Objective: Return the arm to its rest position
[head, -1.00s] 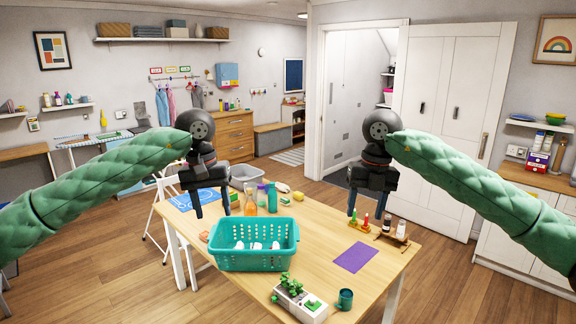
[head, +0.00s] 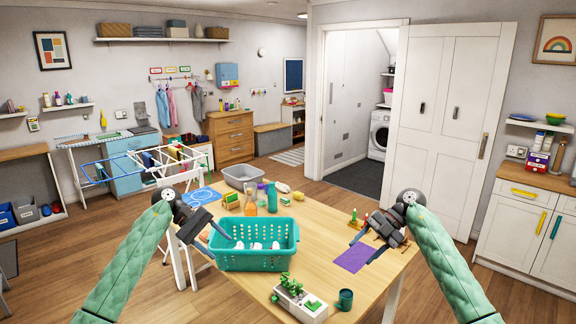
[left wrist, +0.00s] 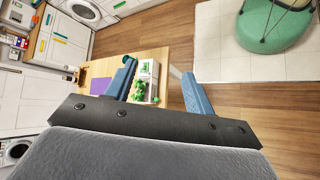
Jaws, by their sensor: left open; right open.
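My left gripper (head: 217,243) is low at the left of the table, beside the near-left side of a teal basket (head: 262,262). Its two blue fingers show apart and empty in the left wrist view (left wrist: 158,82). I cannot tell from the head view whether it touches the basket.
The wooden table (head: 320,235) holds the basket with white items, a planter (head: 298,300), a teal mug (head: 345,299) and bottles (head: 251,204). A drying rack (head: 150,165) stands behind left. A washing machine (head: 380,132) shows through the doorway. Floor is clear right of the table.

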